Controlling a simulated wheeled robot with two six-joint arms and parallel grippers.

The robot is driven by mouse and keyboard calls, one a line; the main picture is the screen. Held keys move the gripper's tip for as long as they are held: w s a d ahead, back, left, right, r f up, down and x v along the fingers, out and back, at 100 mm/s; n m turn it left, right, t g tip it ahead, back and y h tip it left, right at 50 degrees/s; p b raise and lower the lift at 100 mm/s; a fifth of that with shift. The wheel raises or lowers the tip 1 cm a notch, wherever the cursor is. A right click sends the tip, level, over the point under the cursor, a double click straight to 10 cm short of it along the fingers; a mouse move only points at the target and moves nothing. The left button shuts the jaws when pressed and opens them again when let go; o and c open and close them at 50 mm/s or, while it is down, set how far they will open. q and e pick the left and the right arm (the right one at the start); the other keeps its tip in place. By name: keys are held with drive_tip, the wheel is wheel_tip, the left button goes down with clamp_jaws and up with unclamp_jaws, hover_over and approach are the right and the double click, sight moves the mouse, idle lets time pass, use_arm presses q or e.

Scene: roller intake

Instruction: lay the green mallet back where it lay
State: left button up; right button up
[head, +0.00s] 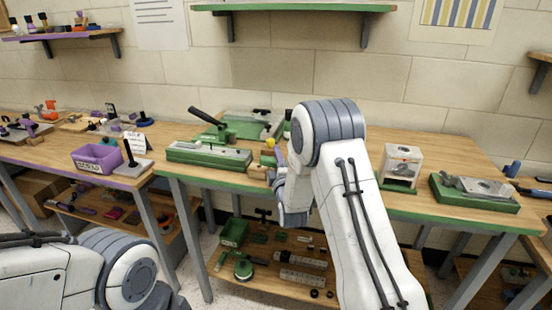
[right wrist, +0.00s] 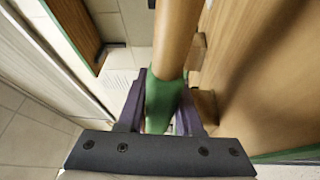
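In the right wrist view a round wooden handle with a green end part (right wrist: 163,98), taken to be the green mallet, stands between the fingers of my right gripper (right wrist: 162,112). The fingers lie against both sides of the green part, so the gripper looks shut on it. The mallet's far end is out of view. In the head view my right arm reaches to the front edge of the middle workbench and mostly hides the gripper and mallet. Small wooden blocks (right wrist: 205,106) sit close beside the handle at the bench. My left gripper is out of view.
The green-edged bench (head: 340,150) carries a green vise-like fixture (head: 209,155) left of my right arm, and a small white-and-wood stand (head: 401,165) and green-based block (head: 474,192) to its right. A lower shelf (head: 262,255) holds several tools. A purple bin (head: 97,158) stands further left.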

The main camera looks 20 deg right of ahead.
drive_tip(key=o, duration=0.4)
drive_tip(key=shift+f, duration=0.1)
drive_tip(key=shift+s, duration=0.1)
drive_tip(key=s+a+b, duration=0.2)
drive_tip(key=s, duration=0.8)
drive_tip(key=s+a+m+g+y+p, duration=0.2)
drive_tip(key=s+a+g+y+p, duration=0.15)
drive_tip(key=a, duration=0.55)
drive_tip(key=s+a+m+g+y+p, duration=0.1)
drive_tip(key=s+a+g+y+p, duration=0.1)
drive_tip(key=s+a+g, duration=0.45)
drive_tip(key=s+a+r+m+g+p, duration=0.1)
drive_tip(key=s+r+g, duration=0.1)
drive_tip(key=s, duration=0.6)
drive_tip(key=s+r+m+g+h+p, duration=0.1)
drive_tip(key=s+g, duration=0.3)
drive_tip(key=s, duration=0.5)
drive_tip(key=s+a+r+m+g+p, duration=0.1)
drive_tip(key=s+r+m+g+p, duration=0.1)
drive_tip(key=s, duration=0.6)
drive_tip(key=shift+s+a+r+m+g+h, duration=0.3)
drive_tip(key=shift+m+g, duration=0.1)
drive_tip(key=shift+g, duration=0.1)
